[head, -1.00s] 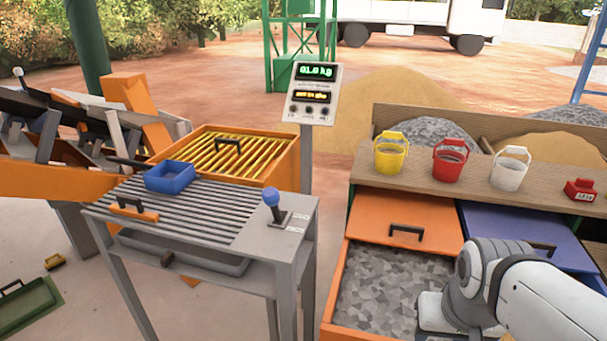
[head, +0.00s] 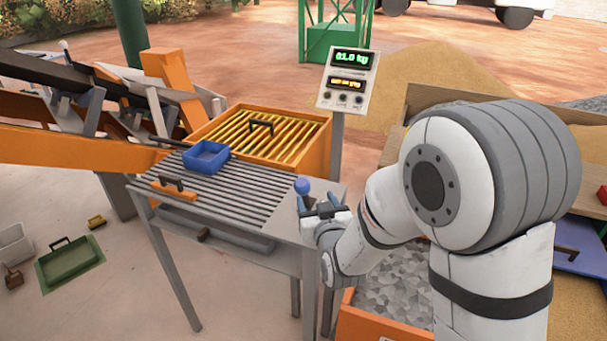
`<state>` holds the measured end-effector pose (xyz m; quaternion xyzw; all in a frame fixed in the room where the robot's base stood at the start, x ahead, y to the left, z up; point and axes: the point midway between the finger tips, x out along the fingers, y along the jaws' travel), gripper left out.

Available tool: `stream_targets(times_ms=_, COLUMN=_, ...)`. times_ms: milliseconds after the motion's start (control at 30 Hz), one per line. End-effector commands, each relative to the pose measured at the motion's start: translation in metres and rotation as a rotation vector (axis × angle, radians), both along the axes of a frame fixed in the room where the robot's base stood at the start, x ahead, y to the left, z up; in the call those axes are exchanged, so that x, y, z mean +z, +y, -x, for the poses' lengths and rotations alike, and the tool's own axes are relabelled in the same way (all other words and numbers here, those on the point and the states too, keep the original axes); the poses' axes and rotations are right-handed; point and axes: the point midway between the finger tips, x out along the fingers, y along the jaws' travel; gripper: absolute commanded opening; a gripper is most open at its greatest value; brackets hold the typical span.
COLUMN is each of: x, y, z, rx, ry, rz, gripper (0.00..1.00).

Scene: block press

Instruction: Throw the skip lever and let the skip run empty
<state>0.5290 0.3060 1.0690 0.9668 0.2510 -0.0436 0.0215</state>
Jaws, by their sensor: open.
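A short lever with a blue ball knob (head: 302,186) stands at the right end of the roller table (head: 275,232). My gripper (head: 318,201) is open right beside this lever, and its body hides the lever's base. I cannot tell whether a finger touches it. Another lever with a pale knob (head: 64,45) rises from the orange-framed machine (head: 60,150) at the far left, well away from my gripper. I cannot tell from the picture which lever belongs to the skip, nor see what the skip holds.
A blue tray (head: 206,156) sits on the rollers. Behind are an orange bin with a yellow grate (head: 262,137) and a display post (head: 347,82). An orange-handled piece (head: 174,190) lies at the table's left. My arm hides much of the right-hand bench.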

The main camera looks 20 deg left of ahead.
Motion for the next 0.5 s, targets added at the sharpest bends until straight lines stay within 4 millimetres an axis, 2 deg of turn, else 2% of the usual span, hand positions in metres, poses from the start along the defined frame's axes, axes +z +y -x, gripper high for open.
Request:
stream_targets(times_ms=100, x=0.003, y=0.015, z=0.006, rx=0.022, ry=-0.056, rz=-0.026, gripper=0.59)
stream_targets(times_ms=233, x=0.006, y=0.023, z=0.003, rx=0.029, ry=-0.085, rz=-0.040, gripper=0.59)
stream_targets(times_ms=500, x=0.008, y=0.044, z=-0.031, rx=0.029, ry=-0.087, rz=-0.041, gripper=0.59)
